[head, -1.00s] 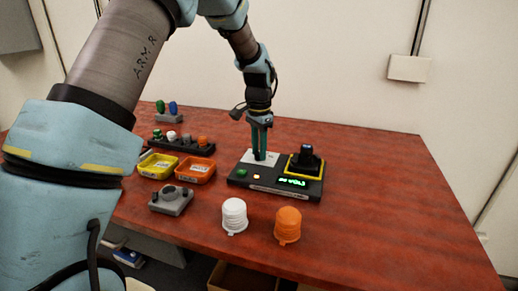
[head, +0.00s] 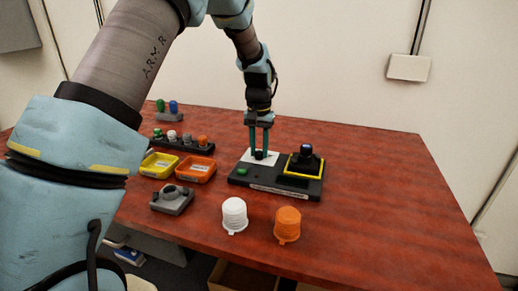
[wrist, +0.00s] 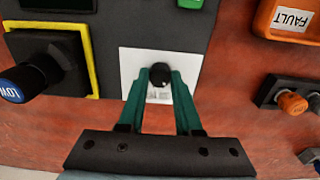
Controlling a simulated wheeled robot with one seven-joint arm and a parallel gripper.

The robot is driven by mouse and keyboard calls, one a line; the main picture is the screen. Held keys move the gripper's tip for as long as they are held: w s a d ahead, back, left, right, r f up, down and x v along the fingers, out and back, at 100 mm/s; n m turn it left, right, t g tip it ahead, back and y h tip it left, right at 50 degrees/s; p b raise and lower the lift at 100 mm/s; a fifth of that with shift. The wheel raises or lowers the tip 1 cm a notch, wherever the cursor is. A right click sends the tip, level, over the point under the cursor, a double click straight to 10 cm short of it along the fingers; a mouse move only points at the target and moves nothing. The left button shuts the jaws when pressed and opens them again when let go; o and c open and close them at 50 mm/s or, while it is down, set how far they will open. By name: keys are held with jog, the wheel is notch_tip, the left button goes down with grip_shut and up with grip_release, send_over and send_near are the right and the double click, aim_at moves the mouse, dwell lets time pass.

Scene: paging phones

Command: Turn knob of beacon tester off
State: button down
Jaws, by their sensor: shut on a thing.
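The beacon tester (head: 240,181) is a dark box on the red-brown table, with a white plate (head: 246,157) at its back left. A small black knob (wrist: 159,74) stands on the white plate in the wrist view. My gripper (head: 260,152) points down over the plate, its green fingers (wrist: 159,82) shut on the knob from both sides. A black unit with a blue top reading "LOW" (wrist: 12,91) sits in the yellow-framed square of the tester; it also shows in the head view (head: 306,152). The tester's front shows a green button (head: 242,171) and no lit display.
A yellow tray (head: 160,174) and an orange tray (head: 195,178) stand left of the tester. A grey fixture (head: 172,199), a white cap (head: 234,214) and an orange cap (head: 287,224) are in front. A rack of small parts (head: 183,143) is behind the trays. The table's right side is clear.

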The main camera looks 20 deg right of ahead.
aim_at(259, 152)
dwell(0.4)
jog(key=c, duration=0.6)
grip_release()
jog(key=shift+r, duration=0.1)
notch_tip(259, 152, up, 11)
jog(key=b, duration=0.2)
